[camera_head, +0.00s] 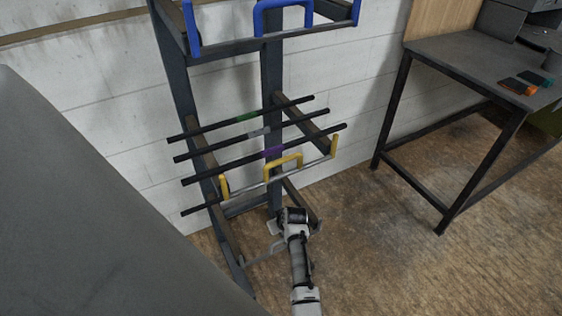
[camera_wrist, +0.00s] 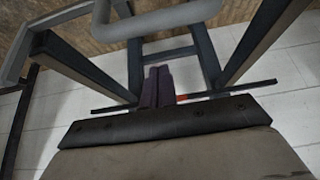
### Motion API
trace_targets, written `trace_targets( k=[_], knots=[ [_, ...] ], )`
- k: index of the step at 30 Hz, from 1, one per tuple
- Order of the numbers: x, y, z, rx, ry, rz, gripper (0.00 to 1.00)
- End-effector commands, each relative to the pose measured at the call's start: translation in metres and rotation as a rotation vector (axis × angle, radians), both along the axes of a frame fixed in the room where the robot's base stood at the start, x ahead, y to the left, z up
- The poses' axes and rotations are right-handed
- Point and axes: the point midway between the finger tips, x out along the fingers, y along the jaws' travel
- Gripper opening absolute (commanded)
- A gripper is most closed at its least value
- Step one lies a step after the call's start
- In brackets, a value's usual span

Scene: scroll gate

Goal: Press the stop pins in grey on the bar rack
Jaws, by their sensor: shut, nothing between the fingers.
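The bar rack (camera_head: 178,80) is a dark metal frame against the white wall. Its low grey stop piece (camera_head: 262,256) is partly hidden behind my arm. In the wrist view a thick grey bent tube (camera_wrist: 165,20) crosses the top. My gripper (camera_wrist: 156,86) is shut and empty, with its dark fingers pointing toward the rack frame. A thin dark bar with an orange-red mark (camera_wrist: 182,98) lies across the view beside the fingertips. In the head view my gripper's fingertips are hidden by my wrist, and I cannot tell whether they touch anything.
Yellow stops (camera_head: 284,162) and several dark bars (camera_head: 225,160) are on the level above. Blue stops (camera_head: 283,4) are at the top. A dark table (camera_head: 455,60) stands at right. The wooden floor (camera_head: 410,260) between is clear. A grey surface (camera_head: 80,220) fills the left.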

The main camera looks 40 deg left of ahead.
Motion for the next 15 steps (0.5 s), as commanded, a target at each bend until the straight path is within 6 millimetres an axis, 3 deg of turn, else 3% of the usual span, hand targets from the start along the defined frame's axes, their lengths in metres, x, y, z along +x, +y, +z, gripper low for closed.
trace_targets(
  k=[1, 6, 15],
  knots=[
    [-0.006, -0.012, 0.002, -0.001, 0.006, -0.005, 0.00],
    [-0.012, -0.029, -0.002, 0.000, 0.004, -0.004, 0.00],
    [-0.015, -0.036, -0.005, 0.000, 0.001, -0.002, 0.00]
  ],
)
